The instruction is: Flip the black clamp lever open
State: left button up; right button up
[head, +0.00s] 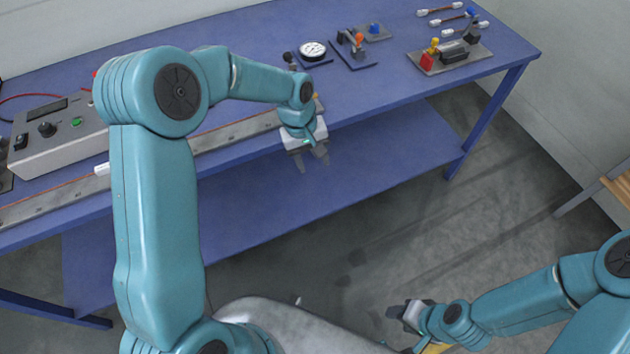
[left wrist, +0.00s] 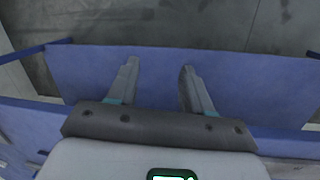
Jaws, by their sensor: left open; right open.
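My left gripper (head: 312,160) is open and empty, off the front edge of the blue bench and pointing down. In the left wrist view its two fingers (left wrist: 160,66) are spread apart over the blue lower shelf, with nothing between them. A small dark knob-like part (head: 288,58) shows on the bench behind my left forearm; I cannot tell whether it is the black clamp lever. No lever shows in the left wrist view. My right gripper (head: 403,314) is open and empty, low over the floor, far from the bench.
The blue bench (head: 250,30) carries a white dial gauge (head: 312,50), a small fixture with an orange-topped part (head: 357,42), a grey plate with red and yellow parts (head: 425,68), a long rail (head: 235,132) and a control box (head: 58,140). A lower shelf (head: 390,150) juts out below.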

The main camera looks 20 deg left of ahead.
pick_arm(q)
jog(key=shift+m+h, duration=0.3)
jog(key=shift+m, duration=0.3)
jog(key=f, duration=0.1)
jog(key=s+d+f, duration=0.1)
jog(key=f, duration=0.1)
jog(key=s+d+f, duration=0.1)
jog(key=shift+s+d+f, duration=0.1)
jog(key=shift+d+f, duration=0.05)
jog(key=shift+f, duration=0.2)
jog(key=shift+s, duration=0.1)
jog(key=s+d+f+m, duration=0.2)
jog(key=s+f, duration=0.4)
jog(key=s, duration=0.3)
jog(key=s+d+f+m+h, duration=0.1)
jog(key=s+d+f, duration=0.3)
jog(key=s, duration=0.6)
jog(key=shift+d+f+m, duration=0.35)
jog(key=shift+f+m, duration=0.45)
jog(key=shift+f, duration=0.45)
